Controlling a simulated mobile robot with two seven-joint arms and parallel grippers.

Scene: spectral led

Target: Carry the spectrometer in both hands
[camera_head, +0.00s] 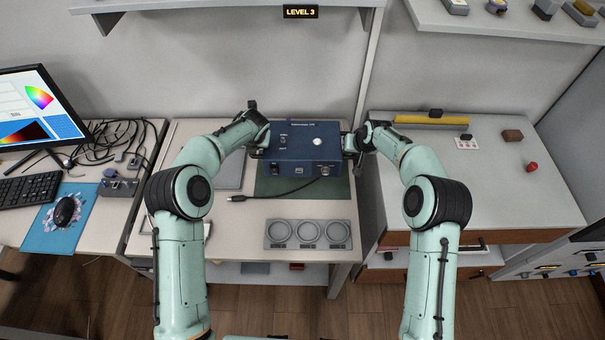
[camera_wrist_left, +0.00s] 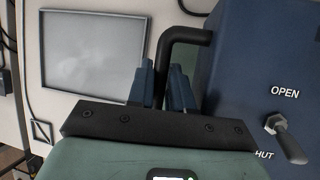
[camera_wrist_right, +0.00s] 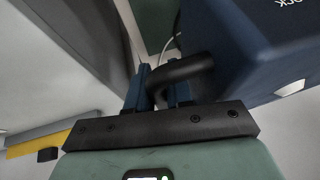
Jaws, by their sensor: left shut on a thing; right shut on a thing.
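The spectrometer (camera_head: 300,145) is a dark blue box with knobs and a pale round spot on its top, at the middle of the head view. A green mat (camera_head: 330,187) lies below it; I cannot tell whether the box touches it. My left gripper (camera_head: 260,148) is shut on the black handle (camera_wrist_left: 190,36) at the box's left side. The left wrist view shows a toggle switch (camera_wrist_left: 285,138) between OPEN and a partly hidden SHUT label. My right gripper (camera_head: 352,146) is shut on the black handle (camera_wrist_right: 182,75) at the box's right side.
A grey plate with three round recesses (camera_head: 308,234) lies in front of the box. A black cable (camera_head: 268,196) runs over the mat. A monitor (camera_head: 40,108) and keyboard (camera_head: 28,188) stand left. The right bench (camera_head: 495,185) is mostly clear, with a yellow bar (camera_head: 430,121) behind.

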